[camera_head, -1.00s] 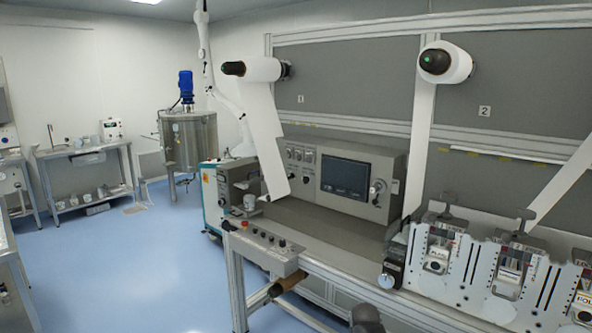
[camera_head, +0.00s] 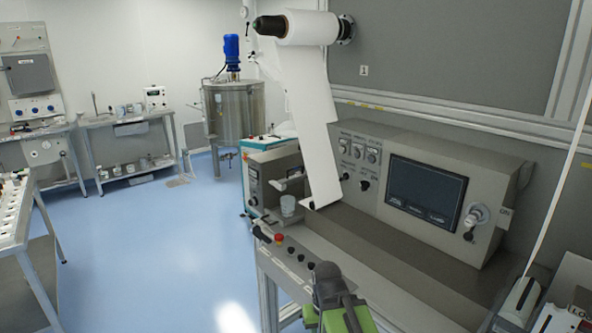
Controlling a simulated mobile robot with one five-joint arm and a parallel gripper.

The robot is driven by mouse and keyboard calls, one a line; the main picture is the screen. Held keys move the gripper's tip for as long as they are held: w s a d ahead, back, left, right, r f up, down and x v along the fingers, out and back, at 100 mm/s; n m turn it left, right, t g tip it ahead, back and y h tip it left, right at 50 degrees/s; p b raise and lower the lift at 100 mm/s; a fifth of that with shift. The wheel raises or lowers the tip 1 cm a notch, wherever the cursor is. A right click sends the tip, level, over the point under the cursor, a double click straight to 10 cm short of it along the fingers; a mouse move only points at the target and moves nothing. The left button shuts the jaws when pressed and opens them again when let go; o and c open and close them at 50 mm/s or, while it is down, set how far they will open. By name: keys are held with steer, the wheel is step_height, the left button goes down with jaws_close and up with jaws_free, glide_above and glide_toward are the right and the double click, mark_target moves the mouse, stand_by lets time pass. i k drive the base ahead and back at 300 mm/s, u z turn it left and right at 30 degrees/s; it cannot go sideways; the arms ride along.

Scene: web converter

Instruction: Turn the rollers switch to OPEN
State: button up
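The grey control box (camera_head: 430,185) stands on the machine bench, with a dark screen (camera_head: 425,190) in its front. Left of the screen are small dark knobs, one at the lower left (camera_head: 345,176) and one nearer the screen (camera_head: 365,186). Several small square dials with labels sit above them. A round silver fitting with a dark lower part (camera_head: 474,218) is right of the screen. The lettering is too small to read, so I cannot tell which is the rollers switch or how it is set. A green and dark grey part of my arm shows at the bottom middle; no fingertips are visible.
A lower front panel (camera_head: 300,260) carries a red button (camera_head: 279,238) and several black knobs. A white web (camera_head: 312,130) hangs from a roll (camera_head: 310,27) left of the control box. Blue floor (camera_head: 130,250) is open to the left.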

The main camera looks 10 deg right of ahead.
mark_target(345, 176)
steer(key=u, duration=0.85)
steer(key=i, duration=1.15)
steer(key=u, duration=0.65)
